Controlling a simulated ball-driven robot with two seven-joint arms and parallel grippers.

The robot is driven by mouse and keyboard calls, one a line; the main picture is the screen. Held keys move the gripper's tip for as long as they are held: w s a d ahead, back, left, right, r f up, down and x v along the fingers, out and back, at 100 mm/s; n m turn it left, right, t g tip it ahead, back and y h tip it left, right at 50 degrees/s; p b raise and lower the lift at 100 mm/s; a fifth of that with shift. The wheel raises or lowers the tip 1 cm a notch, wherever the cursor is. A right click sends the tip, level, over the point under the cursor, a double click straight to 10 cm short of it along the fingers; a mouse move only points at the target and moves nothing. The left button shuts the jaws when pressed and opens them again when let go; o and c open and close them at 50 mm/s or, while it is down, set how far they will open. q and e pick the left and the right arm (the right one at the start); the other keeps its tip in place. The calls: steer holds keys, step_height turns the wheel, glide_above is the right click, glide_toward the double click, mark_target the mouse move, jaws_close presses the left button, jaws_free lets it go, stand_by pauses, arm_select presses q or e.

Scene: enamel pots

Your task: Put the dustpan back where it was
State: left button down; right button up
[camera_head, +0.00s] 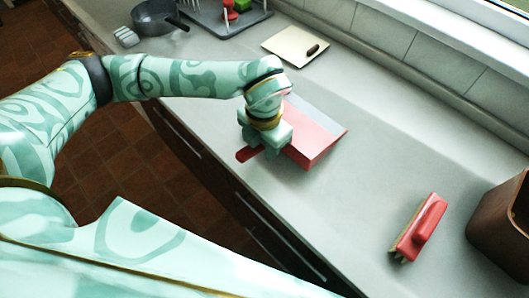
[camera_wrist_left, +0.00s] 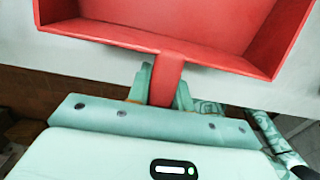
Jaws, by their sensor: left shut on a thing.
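The red dustpan (camera_head: 318,138) is at the middle of the grey counter, its pan pointing to the back right and its handle toward the front edge. My left gripper (camera_head: 265,144) is shut on the handle, whose red end sticks out to the left of the fingers. In the left wrist view the dustpan (camera_wrist_left: 170,38) fills the top, and the left gripper's fingers (camera_wrist_left: 164,92) stand on both sides of the handle. I cannot tell whether the pan touches the counter. My right gripper is not in view.
A red brush (camera_head: 420,228) lies on the counter at right, beside a brown container (camera_head: 503,228). A pale board (camera_head: 290,46) with a small dark item lies behind. A grey pan (camera_head: 156,17) and a rack (camera_head: 222,24) stand at the back left. The counter between dustpan and brush is clear.

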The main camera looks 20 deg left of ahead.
mark_target(264, 162)
arm_select(q)
steer(key=shift+f+b, duration=0.35)
steer(key=shift+f, duration=1.35)
steer(key=c, duration=1.3)
jaws_free()
steer(key=shift+o, duration=0.2)
step_height(264, 162, up, 12)
steer(key=p, duration=0.2)
steer(key=shift+p, duration=0.3)
